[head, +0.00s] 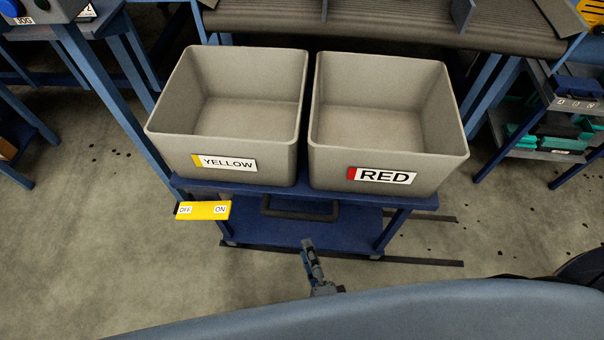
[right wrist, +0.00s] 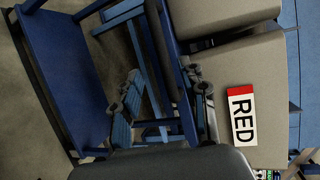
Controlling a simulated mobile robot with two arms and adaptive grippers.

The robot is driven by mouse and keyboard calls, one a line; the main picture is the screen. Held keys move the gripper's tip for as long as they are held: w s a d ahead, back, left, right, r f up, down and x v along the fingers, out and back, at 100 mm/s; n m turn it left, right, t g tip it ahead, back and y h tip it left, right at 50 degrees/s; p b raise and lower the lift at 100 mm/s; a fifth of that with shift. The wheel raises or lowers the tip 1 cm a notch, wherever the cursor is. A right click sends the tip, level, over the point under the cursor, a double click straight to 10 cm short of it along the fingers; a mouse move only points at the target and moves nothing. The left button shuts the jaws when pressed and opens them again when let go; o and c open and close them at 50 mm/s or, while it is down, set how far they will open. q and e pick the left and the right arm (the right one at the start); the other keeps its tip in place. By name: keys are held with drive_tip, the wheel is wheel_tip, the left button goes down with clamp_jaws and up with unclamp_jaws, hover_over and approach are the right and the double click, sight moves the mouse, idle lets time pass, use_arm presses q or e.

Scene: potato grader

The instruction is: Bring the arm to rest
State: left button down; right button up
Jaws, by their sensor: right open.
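My right gripper (head: 313,265) shows small at the lower middle of the head view, in front of the blue cart. In the right wrist view the jaws (right wrist: 165,92) are apart with nothing held between them. The red-labelled bin (head: 435,160) stands on the cart; its front wall also shows at the right of the right wrist view (right wrist: 225,70). The bin labelled YELLOW (head: 278,165) stands beside it on the left. Both bins look empty in the head view. My left gripper is not in view.
The blue cart (head: 285,232) has a lower shelf and a dark handle. A yellow OFF/ON plate (head: 203,210) is at its left. A conveyor (head: 400,32) runs behind the bins. A shelf unit (head: 548,153) stands at right. The floor at lower left is clear.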

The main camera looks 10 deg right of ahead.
drive_tip(key=s+d+f+n+g+p, duration=0.1)
drive_tip(key=s+d+f+n+g, duration=0.2)
drive_tip(key=f, duration=0.5)
drive_tip(key=s+d+f+n+g+y, duration=0.1)
drive_tip(key=s+f+n+g, duration=0.15)
drive_tip(key=f+n, duration=0.4)
drive_tip(key=s+d+f+n+g+p, duration=0.1)
drive_tip(key=s+f+n+g, duration=0.2)
drive_tip(key=f, duration=0.6)
drive_tip(key=s+d+f+n+g+h+p, duration=0.1)
drive_tip(key=s+d+f+n+g+h, duration=0.2)
drive_tip(key=s+d+f+n+g, duration=0.3)
drive_tip(key=s+d+f+n, duration=0.1)
drive_tip(key=s+d+f, duration=0.2)
drive_tip(key=s+d, duration=0.3)
drive_tip(key=shift+s+d+f, duration=0.15)
drive_tip(key=shift+s+f, duration=0.1)
drive_tip(key=shift+s, duration=0.45)
